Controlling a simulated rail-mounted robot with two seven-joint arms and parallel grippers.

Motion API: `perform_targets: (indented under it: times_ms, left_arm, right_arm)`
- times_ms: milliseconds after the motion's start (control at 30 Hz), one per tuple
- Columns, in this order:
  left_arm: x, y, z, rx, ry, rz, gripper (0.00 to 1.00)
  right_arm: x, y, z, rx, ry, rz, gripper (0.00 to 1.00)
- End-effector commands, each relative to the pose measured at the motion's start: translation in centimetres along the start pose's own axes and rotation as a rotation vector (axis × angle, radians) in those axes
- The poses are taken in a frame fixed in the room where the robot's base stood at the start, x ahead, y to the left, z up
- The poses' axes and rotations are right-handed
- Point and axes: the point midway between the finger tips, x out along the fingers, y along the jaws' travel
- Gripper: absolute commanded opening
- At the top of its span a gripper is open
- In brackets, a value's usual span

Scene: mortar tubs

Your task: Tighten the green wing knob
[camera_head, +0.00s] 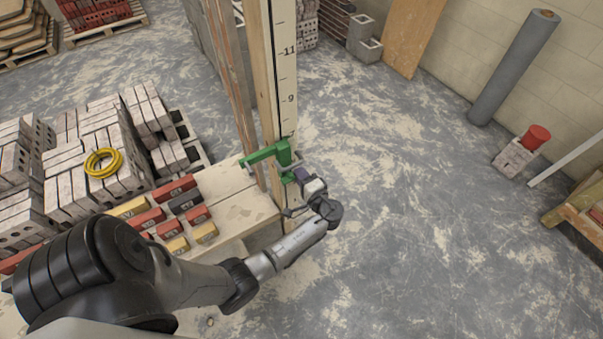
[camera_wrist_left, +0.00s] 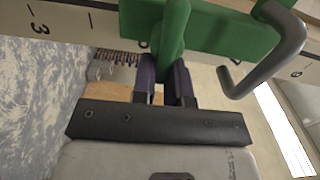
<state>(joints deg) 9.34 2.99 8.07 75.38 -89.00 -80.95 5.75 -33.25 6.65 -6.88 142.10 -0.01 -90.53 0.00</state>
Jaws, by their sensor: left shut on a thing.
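A green clamp (camera_head: 283,150) sits on the upright wooden post with number marks (camera_head: 285,75). Its green wing knob (camera_head: 287,178) shows just below the clamp body, beside my left gripper (camera_head: 294,176). In the left wrist view the green clamp body (camera_wrist_left: 225,28) crosses the marked post, and the green wing knob (camera_wrist_left: 172,30) stands in front of it. My left gripper (camera_wrist_left: 166,75) has its two dark purple fingers on either side of the knob's near end and is shut on it. The fingers hide the gripped part. My right gripper is not in view.
A grey bent hook (camera_wrist_left: 285,50) sticks out close to the fingers in the left wrist view.

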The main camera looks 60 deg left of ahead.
Motion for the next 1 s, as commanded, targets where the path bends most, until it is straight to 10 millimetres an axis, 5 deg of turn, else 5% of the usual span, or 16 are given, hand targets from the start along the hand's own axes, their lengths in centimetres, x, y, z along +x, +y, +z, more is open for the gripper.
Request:
perform_targets:
  times_ms: [567, 600, 900, 1000]
  left_arm:
    - [0.07, -0.47, 0.06, 0.027, -0.008, -0.01, 0.0]
    - [0.07, -0.48, 0.06, 0.027, -0.008, -0.01, 0.15]
    - [0.06, -0.22, 0.08, 0.029, -0.006, -0.006, 0.43]
    - [0.05, -0.17, 0.06, 0.028, -0.005, -0.005, 0.43]
  right_arm:
    - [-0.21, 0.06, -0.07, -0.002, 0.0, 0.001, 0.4]
    - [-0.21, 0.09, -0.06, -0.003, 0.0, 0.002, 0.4]
    - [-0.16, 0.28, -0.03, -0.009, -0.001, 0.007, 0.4]
    - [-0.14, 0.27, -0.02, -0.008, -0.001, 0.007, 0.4]
